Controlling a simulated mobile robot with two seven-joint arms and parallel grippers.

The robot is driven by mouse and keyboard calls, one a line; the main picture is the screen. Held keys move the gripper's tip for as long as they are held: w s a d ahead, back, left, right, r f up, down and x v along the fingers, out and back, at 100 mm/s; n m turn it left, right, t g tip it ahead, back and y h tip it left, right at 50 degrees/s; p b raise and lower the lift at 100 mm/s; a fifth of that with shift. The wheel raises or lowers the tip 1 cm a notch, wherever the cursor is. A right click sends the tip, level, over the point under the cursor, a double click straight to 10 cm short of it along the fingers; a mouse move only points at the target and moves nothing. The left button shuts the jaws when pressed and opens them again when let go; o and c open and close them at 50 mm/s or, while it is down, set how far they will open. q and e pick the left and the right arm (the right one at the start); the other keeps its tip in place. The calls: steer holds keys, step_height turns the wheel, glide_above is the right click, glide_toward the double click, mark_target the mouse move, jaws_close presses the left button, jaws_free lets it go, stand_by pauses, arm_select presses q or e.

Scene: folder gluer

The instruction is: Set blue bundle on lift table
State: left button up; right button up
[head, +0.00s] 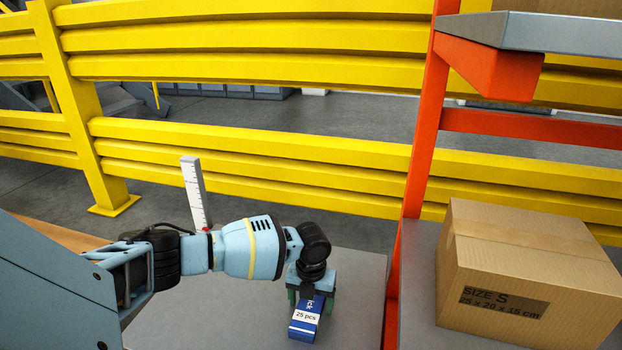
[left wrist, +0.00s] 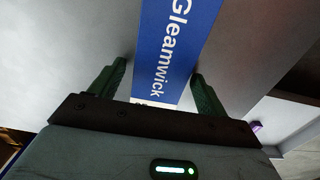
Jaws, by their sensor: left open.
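The blue bundle (head: 305,318) has a white "25 pcs" label and stands on the grey lift table (head: 250,325) in the head view. In the left wrist view the bundle (left wrist: 178,45) shows its blue face with the word "Gleamwick". My left gripper (head: 312,298) is at the bundle from above. In the left wrist view its two dark green fingers (left wrist: 155,78) are open, one on each side of the bundle, with gaps between fingers and bundle. My right gripper is not in view.
A ruler-like white post (head: 194,193) stands at the table's back left. An orange rack upright (head: 418,150) rises to the right, beside a cardboard box (head: 530,270) on a grey shelf. A yellow guard rail (head: 250,145) runs behind.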

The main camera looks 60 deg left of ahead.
arm_select(q)
step_height(320, 180, up, 12)
steer(key=p, duration=0.4)
steer(key=shift+r+p, duration=0.15)
steer(key=shift+p, duration=0.25)
